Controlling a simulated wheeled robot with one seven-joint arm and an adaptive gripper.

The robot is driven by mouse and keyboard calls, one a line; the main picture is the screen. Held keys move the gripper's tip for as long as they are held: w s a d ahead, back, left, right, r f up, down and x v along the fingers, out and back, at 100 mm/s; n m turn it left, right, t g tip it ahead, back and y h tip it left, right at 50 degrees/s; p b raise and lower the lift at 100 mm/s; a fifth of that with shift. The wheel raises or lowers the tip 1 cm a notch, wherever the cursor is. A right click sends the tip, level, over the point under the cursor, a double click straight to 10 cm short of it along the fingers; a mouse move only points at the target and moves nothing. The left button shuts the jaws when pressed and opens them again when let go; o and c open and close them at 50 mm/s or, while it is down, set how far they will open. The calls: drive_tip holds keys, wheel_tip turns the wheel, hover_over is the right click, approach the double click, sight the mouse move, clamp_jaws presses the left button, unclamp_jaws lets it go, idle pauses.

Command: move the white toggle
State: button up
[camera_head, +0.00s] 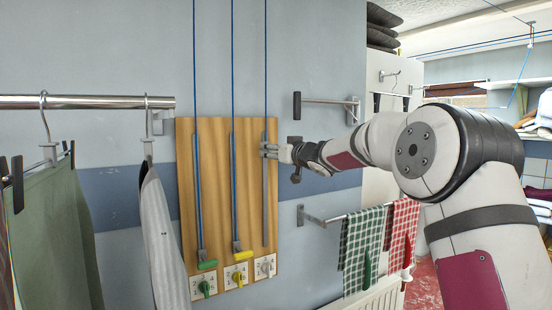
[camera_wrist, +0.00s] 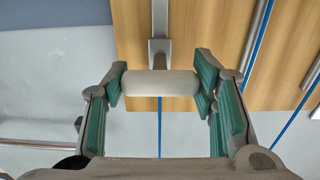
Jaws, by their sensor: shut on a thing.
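The white toggle (camera_wrist: 160,83) shows in the wrist view as a short white cylinder on a grey bracket. The finger pads of my gripper (camera_head: 270,150) close on its two ends. In the head view my gripper is at the upper part of the right-hand rail (camera_head: 265,205) on a wooden board (camera_head: 217,160), and the fingers mostly hide the toggle. A blue cord (camera_head: 266,70) runs upward from there. The green toggle (camera_head: 207,265) and yellow toggle (camera_head: 242,255) sit low on the left and middle rails.
Number plates with a green knob (camera_head: 205,287), a yellow knob (camera_head: 238,278) and a white knob (camera_head: 265,267) line the board's bottom. A rail (camera_head: 85,102) with hanging clothes is at left. Checked towels (camera_head: 362,240) hang right of the board, below my arm.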

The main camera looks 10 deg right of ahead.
drive_tip(key=shift+r, duration=1.05)
drive_tip(key=o, duration=1.7)
drive_tip(key=shift+f, duration=0.2)
drive_tip(key=shift+s+d, duration=0.1)
drive_tip(key=shift+s, duration=0.2)
drive_tip(key=v, duration=1.1)
drive_tip(key=shift+s+d, duration=0.1)
drive_tip(key=shift+s, duration=0.1)
